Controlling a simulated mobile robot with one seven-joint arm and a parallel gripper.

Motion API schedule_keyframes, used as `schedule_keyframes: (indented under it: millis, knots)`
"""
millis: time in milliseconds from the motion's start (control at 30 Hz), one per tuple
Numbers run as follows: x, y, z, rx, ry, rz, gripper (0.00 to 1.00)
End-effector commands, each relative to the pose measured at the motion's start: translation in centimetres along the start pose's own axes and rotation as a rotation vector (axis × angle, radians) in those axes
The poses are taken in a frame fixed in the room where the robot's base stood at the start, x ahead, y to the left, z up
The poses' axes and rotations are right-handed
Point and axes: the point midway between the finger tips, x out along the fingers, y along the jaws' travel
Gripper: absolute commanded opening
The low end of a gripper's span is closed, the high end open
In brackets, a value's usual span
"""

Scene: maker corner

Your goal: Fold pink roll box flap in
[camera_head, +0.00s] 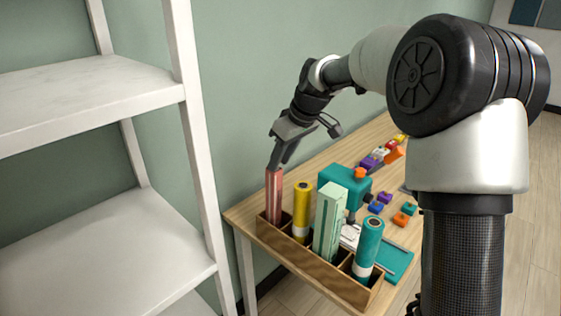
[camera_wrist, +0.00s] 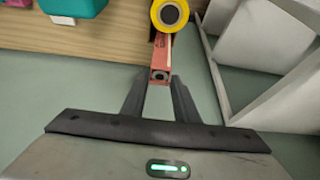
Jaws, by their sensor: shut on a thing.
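The pink roll box (camera_head: 274,198) is a tall, narrow, pinkish-red box standing upright in the far left slot of the wooden rack (camera_head: 318,272). My gripper (camera_head: 274,166) is at its top end, reaching down from above. In the wrist view the pink roll box (camera_wrist: 161,52) runs away between the fingertips of my gripper (camera_wrist: 159,80), which are closed at its near end. A small dark opening shows at that end. The flap itself is too small to tell apart from the box, and its angle cannot be made out.
A yellow roll (camera_head: 301,212), a mint-green box (camera_head: 329,222) and a teal roll (camera_head: 368,250) stand in the rack's other slots. A teal machine (camera_head: 345,184) and several small coloured pieces lie behind on the table. A white shelf (camera_head: 190,130) stands close on the left.

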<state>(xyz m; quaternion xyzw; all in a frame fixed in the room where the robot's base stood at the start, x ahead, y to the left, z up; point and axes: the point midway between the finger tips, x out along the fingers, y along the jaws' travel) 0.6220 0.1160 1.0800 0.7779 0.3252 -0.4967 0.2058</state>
Motion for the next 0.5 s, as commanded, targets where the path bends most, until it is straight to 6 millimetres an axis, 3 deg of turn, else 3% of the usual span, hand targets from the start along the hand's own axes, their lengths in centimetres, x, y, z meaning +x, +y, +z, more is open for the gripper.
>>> schedule_keyframes:
  millis: [33, 500]
  knots:
    - [0.71, 0.10, 0.56, 0.002, 0.023, 0.002, 0.05]
    - [0.29, 0.04, 0.60, -0.001, 0.082, 0.003, 0.05]
